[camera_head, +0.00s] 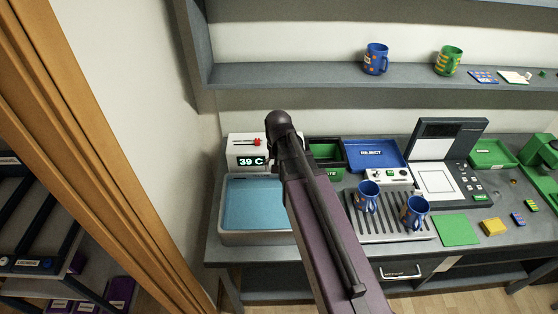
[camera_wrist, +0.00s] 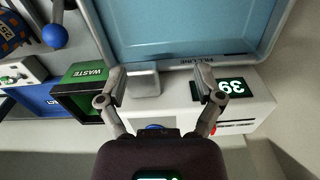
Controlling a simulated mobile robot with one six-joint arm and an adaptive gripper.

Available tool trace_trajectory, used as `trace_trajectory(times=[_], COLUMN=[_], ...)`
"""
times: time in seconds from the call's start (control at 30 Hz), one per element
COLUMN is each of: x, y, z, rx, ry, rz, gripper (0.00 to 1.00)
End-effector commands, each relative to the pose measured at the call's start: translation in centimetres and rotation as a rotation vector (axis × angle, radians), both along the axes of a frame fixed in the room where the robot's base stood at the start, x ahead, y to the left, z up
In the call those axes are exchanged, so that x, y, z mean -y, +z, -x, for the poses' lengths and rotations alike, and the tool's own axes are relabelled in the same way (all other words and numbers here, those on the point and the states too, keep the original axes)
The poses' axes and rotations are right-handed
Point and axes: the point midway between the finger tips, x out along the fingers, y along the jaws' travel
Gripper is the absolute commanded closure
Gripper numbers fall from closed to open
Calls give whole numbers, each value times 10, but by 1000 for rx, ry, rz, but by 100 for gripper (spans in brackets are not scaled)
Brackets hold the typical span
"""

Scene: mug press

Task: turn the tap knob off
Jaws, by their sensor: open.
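The white tap unit (camera_head: 240,144) stands behind the blue basin and shows "39 C" on its display (camera_head: 251,161). A red knob or slider (camera_head: 257,142) sits on top of it. In the wrist view, which is upside down, the unit (camera_wrist: 182,118) lies under my gripper (camera_wrist: 160,82). My gripper is open and empty, its fingers on either side of a grey spout-like block (camera_wrist: 144,84). A small blue round part (camera_wrist: 154,127), perhaps the tap knob, shows between the finger bases, partly hidden by my gripper body. A bit of red (camera_wrist: 213,130) shows beside one finger. Contact cannot be told.
The basin (camera_head: 228,238) holds blue water. A green waste bin (camera_wrist: 76,88) and a blue reject tray (camera_head: 374,147) stand beside the unit. Two blue mugs (camera_head: 367,197) (camera_head: 415,212) stand on a ribbed rack (camera_head: 366,232). A shelf (camera_head: 310,76) runs above; a wall is at left.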

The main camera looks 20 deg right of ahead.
Motion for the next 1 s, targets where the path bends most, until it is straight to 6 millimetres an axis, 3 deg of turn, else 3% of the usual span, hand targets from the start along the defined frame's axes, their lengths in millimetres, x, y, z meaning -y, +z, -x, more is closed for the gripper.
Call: trace_trajectory(times=[0.6, 1.0], x=[-21, -26], y=[-52, -61], z=[69, 85], rx=[0, 0], ry=[246, 316], rz=[0, 0], gripper=[15, 15])
